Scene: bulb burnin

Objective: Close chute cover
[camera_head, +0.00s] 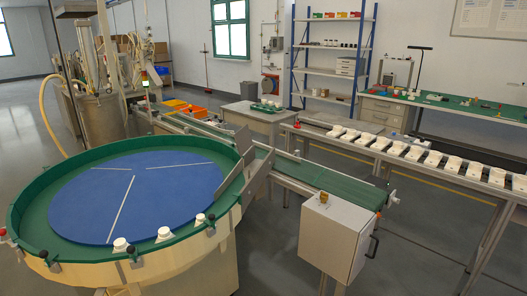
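A chute with grey metal side plates (257,176) stands where the round blue turntable (95,205) meets the green conveyor (340,188). A grey plate (243,140) stands up at the chute's far side. It may be the chute cover, raised, but I cannot tell for sure. Neither of my grippers shows in this view, and nothing touches the chute.
A white cabinet (328,238) with a black handle stands below the conveyor's near side. A rail with several white pieces (425,157) runs along the right. Several white knobs (165,233) line the turntable's near rim. Grey floor (410,255) is open at the lower right.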

